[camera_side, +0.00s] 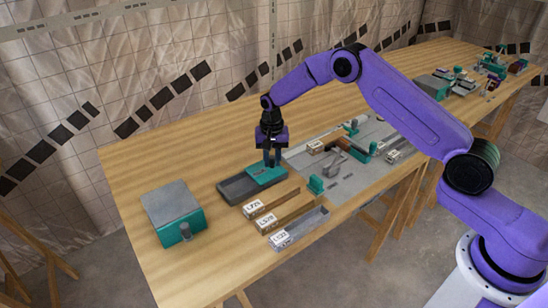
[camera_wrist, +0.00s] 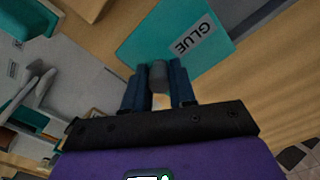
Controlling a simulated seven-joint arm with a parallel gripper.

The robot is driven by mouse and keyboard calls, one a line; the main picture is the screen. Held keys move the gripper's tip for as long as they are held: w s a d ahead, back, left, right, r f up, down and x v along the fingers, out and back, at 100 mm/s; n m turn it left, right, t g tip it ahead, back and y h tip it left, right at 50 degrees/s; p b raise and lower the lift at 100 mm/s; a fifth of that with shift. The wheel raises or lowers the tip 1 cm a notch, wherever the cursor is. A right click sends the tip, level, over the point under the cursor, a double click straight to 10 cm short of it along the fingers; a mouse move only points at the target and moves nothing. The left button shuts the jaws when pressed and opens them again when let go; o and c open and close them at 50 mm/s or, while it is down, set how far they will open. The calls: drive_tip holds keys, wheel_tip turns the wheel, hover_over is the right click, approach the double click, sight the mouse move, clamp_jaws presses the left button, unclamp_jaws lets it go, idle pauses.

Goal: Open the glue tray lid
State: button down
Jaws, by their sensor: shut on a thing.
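The glue tray (camera_side: 236,190) is a long dark grey tray on the wooden table. Its teal lid (camera_side: 264,177) lies over the right part, and the left part of the tray shows uncovered. In the wrist view the lid (camera_wrist: 165,40) carries a grey "GLUE" label, and a dark strip of the tray (camera_wrist: 245,14) shows beyond it. My gripper (camera_side: 271,163) is above the lid's right end, pointing down. In the wrist view its fingers (camera_wrist: 158,88) are closed around a grey round knob (camera_wrist: 158,72) at the lid's near edge. The fingers partly hide the knob.
Labelled bins (camera_side: 272,205) stand just in front of the tray. A grey panel (camera_side: 345,160) with fixtures and parts lies to the right. A grey-topped teal box (camera_side: 172,208) stands at left. The table (camera_side: 150,150) behind the tray is clear.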

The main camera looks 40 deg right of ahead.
drive_tip(key=a, duration=0.8)
drive_tip(key=c, duration=0.9)
unclamp_jaws()
wheel_tip(320, 180, up, 18)
drive_tip(key=shift+f, duration=0.25)
